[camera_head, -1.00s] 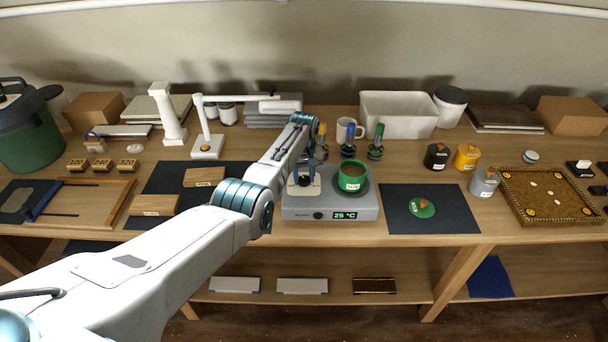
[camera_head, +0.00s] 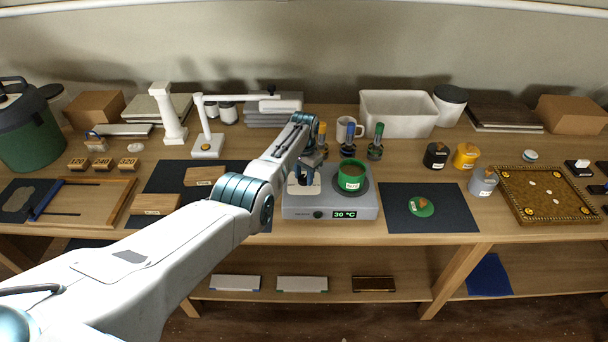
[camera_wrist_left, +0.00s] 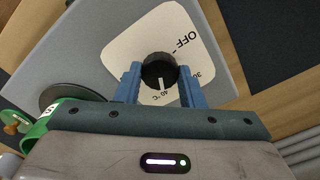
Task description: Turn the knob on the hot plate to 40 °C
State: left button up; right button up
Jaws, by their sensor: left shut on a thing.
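The grey hot plate (camera_head: 290,207) stands at the front middle of the table. Its display (camera_head: 345,214) reads 30 °C. In the left wrist view, the black knob (camera_wrist_left: 158,68) sits on a pale dial plate (camera_wrist_left: 124,50) marked OFF, 30 and 40 °C. A white line on the knob points down in that picture, close to the 40 °C mark. My left gripper (camera_wrist_left: 160,82) is shut on the knob, one blue finger on each side. In the head view the left gripper (camera_head: 304,180) comes down over the dial and mostly hides the knob. My right gripper is not in view.
A green pot (camera_head: 351,181) stands on the hot plate's round heating surface, right of my gripper. Several coloured-handled tools (camera_head: 348,148) and a white mug (camera_head: 344,124) stand just behind. A dark mat (camera_head: 450,215) with a green disc lies to the right.

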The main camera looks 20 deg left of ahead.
aim_at(304, 177)
pick_arm(q)
jog(key=shift+w+r+m, duration=0.15)
jog(key=shift+r+m, duration=0.05)
jog(key=shift+m, duration=0.8)
jog(key=o, duration=0.8)
jog(key=shift+o, duration=1)
jog(key=shift+r, duration=0.45)
notch_tip(304, 177, up, 10)
jog(key=b, duration=0.1)
jog(key=shift+b, duration=0.35)
